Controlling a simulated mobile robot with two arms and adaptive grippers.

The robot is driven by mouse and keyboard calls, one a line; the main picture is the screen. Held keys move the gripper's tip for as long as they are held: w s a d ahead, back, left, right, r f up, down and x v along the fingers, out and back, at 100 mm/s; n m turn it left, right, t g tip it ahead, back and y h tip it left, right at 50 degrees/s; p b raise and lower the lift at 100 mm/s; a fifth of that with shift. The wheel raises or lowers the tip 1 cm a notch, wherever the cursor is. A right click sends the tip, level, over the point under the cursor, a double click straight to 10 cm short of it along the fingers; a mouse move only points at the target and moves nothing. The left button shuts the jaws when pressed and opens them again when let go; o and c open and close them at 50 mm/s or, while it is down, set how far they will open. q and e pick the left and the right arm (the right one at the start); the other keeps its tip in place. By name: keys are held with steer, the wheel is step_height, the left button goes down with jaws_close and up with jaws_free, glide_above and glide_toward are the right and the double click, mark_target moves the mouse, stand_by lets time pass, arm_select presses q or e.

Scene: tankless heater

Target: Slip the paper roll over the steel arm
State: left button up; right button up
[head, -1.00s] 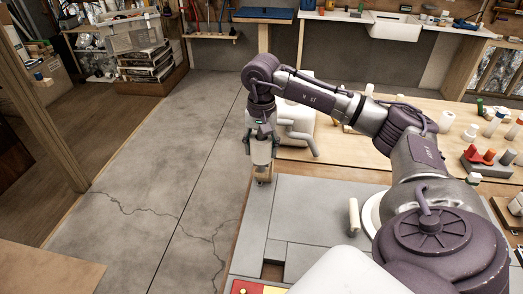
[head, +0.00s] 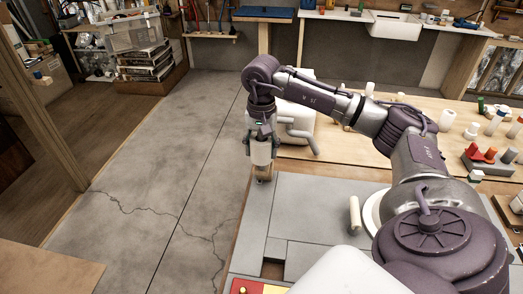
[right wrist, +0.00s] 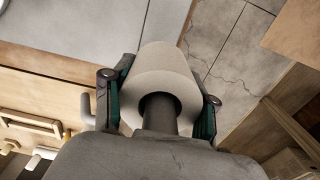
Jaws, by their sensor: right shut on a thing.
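My right gripper (head: 261,150) points down, shut on the white paper roll (head: 261,151) above the grey worktop's left end. In the right wrist view the roll (right wrist: 166,67) sits between the green-padded fingers (right wrist: 160,108). A dark grey round bar (right wrist: 160,113) shows at its near opening; I cannot tell whether this is the steel arm or part of my gripper. A pale bent bar (head: 302,134) stands close right of the gripper in the head view. A small tan, partly clear thing (head: 263,172) shows just under the roll. My left gripper is not in view.
The grey worktop (head: 325,195) is mostly bare, with a cream cylinder (head: 354,214) on it. A wooden bench (head: 345,148) behind holds several small items and a red-and-grey block (head: 487,160). Open concrete floor (head: 165,170) lies to the left.

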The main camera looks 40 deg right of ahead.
steer(key=shift+f, duration=0.1)
steer(key=o, duration=1.5)
steer(key=shift+c, duration=0.2)
steer(key=shift+s, duration=0.1)
step_height(320, 180, up, 12)
steer(key=shift+r, duration=0.1)
steer(key=shift+a, duration=0.1)
